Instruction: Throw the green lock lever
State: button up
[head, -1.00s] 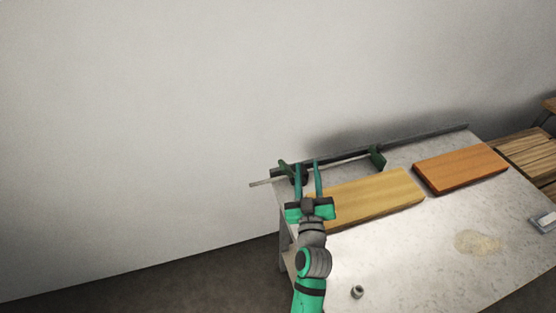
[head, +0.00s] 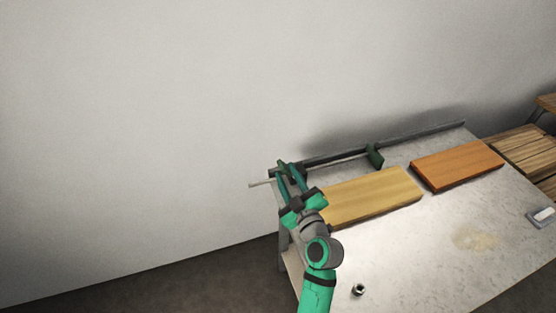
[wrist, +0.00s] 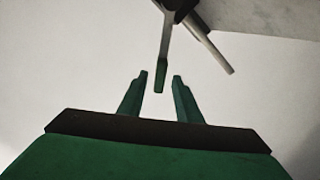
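The green lock lever (wrist: 161,72) hangs from the clamp's dark head in the wrist view. Its lower end lies in the picture between the two fingertips of my gripper (wrist: 160,77), with a visible gap on each side. The gripper is open and its fingers point at the lever. In the head view my gripper (head: 287,174) is at the clamp's left end, where its fingers cover the lever. The bar clamp (head: 338,160) lies along the table's back edge, with a dark green jaw (head: 375,155) farther right. Whether the lever touches a finger cannot be told.
A pale rod (head: 259,184) sticks out left past the table edge. A yellow board (head: 374,197) and an orange board (head: 458,165) lie on the table (head: 400,245). A small nut (head: 358,290) is near the front. A wall (head: 150,130) stands close behind.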

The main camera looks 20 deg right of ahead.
aim_at(280, 160)
jog(key=w, duration=0.7)
jog(key=shift+a, duration=0.1)
grip_shut()
